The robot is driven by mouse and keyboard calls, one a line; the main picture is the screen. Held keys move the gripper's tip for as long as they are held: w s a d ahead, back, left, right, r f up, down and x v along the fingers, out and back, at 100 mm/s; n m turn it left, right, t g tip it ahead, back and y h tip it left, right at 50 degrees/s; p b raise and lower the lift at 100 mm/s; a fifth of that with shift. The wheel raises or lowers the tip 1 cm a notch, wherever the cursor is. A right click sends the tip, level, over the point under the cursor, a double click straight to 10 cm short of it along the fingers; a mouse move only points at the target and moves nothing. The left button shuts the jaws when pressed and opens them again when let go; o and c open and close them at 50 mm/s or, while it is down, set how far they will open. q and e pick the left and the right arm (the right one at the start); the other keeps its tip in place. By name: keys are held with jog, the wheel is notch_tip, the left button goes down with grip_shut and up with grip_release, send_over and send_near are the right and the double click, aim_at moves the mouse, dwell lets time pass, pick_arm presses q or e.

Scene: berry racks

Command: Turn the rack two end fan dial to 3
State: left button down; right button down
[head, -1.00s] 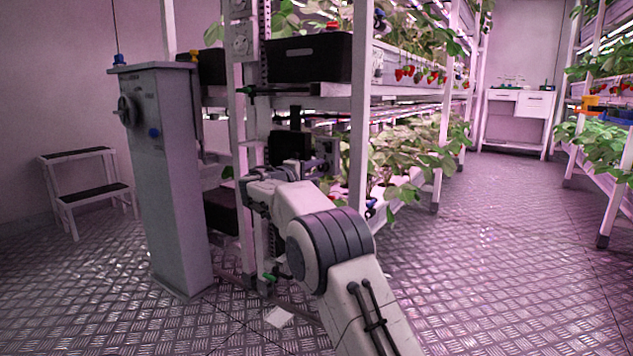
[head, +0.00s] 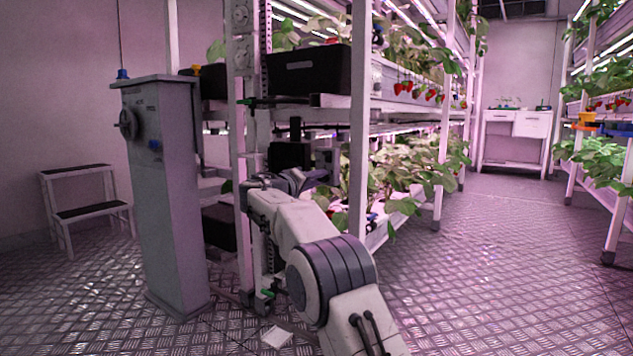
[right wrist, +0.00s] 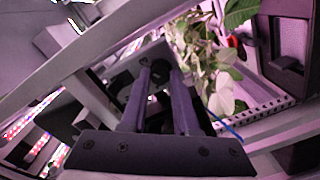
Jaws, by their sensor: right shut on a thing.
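My right gripper (head: 308,180) is at the end of the near rack (head: 357,130), beside its upright post, at the level between the shelves. In the right wrist view the two dark fingers (right wrist: 160,80) reach to a small dark round dial (right wrist: 160,73) on a grey box face (right wrist: 132,70). The fingers are shut on the dial from both sides. The dial's marks and pointer cannot be read. In the head view the dial is hidden behind my gripper and wrist. My left gripper is not in view.
A grey column with a handwheel (head: 170,180) stands left of the rack, close to my arm. A black crate (head: 308,72) sits on the shelf above my gripper. Strawberry plants (head: 390,185) fill the shelves behind. The aisle floor (head: 490,260) on the right is clear.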

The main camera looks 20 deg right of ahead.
dwell(0.3)
jog(key=c, duration=0.7)
grip_release()
jog(key=shift+o, duration=0.2)
jog(key=shift+a, duration=0.15)
jog(key=p+v, duration=0.3)
jog(key=v, duration=0.7)
jog(key=shift+s+a, duration=0.1)
